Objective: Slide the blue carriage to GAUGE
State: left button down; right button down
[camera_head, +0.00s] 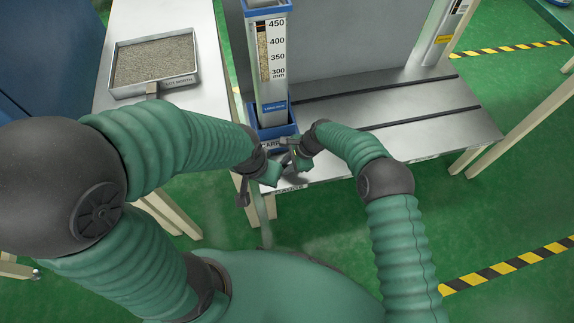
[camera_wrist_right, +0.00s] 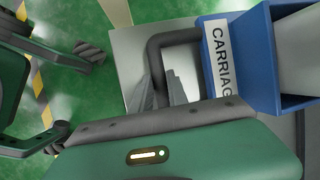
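The blue carriage (camera_head: 286,129) stands upright at the left end of the metal bench, holding a tall clear column (camera_head: 272,60) of grains with a millimetre scale. Its white CARRIAGE label and blue wall (camera_wrist_right: 262,60) fill the right of the wrist view. A dark bent handle (camera_wrist_right: 172,40) sticks out from the carriage. My right gripper (camera_head: 293,154) is at the handle; its grey fingers (camera_wrist_right: 163,92) lie on either side of the bar, and whether they press on it is hidden. My left gripper (camera_head: 258,182) is beside it, in front of the bench edge, fingers apart and empty.
Two dark slots (camera_head: 390,120) run along the bench to the right, where the top is clear. A grey panel (camera_head: 330,35) stands behind. A tray of grains (camera_head: 153,62) sits on the left table. Another scaled column (camera_head: 441,40) stands at the back right. A GAUGE label is not readable.

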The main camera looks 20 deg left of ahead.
jog(key=c, duration=1.5)
grip_release()
jog(key=shift+s+a, duration=0.25)
jog(key=shift+a, duration=0.1)
jog(key=shift+c, duration=0.2)
jog(key=shift+o, duration=1.2)
jog(key=shift+w, duration=0.1)
jog(key=shift+d+r, duration=0.15)
jog(key=p+v, duration=0.6)
jog(key=v, duration=1)
jog(key=shift+w+d, duration=0.1)
jog(key=shift+w, duration=0.05)
